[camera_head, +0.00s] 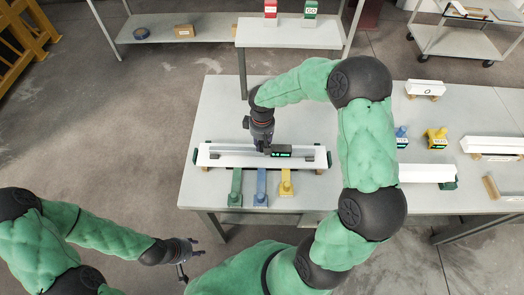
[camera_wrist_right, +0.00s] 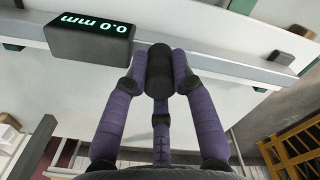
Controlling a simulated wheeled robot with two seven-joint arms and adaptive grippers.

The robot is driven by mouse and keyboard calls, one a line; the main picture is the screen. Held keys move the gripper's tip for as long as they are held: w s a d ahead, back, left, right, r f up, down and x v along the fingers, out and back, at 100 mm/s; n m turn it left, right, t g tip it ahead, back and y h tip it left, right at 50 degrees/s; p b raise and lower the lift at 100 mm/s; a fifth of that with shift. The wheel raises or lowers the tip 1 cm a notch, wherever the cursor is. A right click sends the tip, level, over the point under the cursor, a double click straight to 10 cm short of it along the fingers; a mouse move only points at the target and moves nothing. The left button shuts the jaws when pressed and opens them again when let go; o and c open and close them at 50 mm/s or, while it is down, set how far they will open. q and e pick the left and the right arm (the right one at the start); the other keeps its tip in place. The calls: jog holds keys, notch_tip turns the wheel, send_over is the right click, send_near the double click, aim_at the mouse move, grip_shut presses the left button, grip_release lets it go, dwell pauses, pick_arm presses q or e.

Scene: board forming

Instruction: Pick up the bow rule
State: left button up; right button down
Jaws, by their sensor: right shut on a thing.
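The bow rule (camera_head: 225,150) is a long grey bar with a black display block (camera_head: 281,151) reading 0.0 mm in the right wrist view (camera_wrist_right: 90,36). It lies along a long white board (camera_head: 235,161) on the table; whether it touches the board I cannot tell. My right gripper (camera_head: 263,146) is above the bar's middle. In the right wrist view its purple fingers (camera_wrist_right: 160,75) are closed around the rule's black round handle, beside the display. My left gripper (camera_head: 188,262) is empty, its fingers spread, off the table's front left.
Green (camera_head: 236,187), blue (camera_head: 261,187) and yellow (camera_head: 286,186) tools lie in front of the board. More tools and white boards (camera_head: 490,146) occupy the right table. A raised shelf (camera_head: 290,34) stands behind. Bare table shows left of my right arm.

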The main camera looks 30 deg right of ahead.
jog(key=shift+w+r, duration=0.1)
jog(key=shift+r, duration=0.45)
jog(key=r, duration=0.3)
jog(key=shift+s+a, duration=0.1)
jog(key=shift+s, duration=0.1)
jog(key=s+a+r, duration=0.3)
jog(key=s+r, duration=0.1)
jog(key=s, duration=0.2)
jog(key=s+a+r+p, duration=0.1)
jog(key=s+a+r, duration=0.2)
jog(key=s+r, duration=0.2)
jog(key=shift+s+a, duration=0.25)
jog(key=shift+s, duration=0.3)
jog(key=c, duration=1.8)
grip_release()
grip_shut()
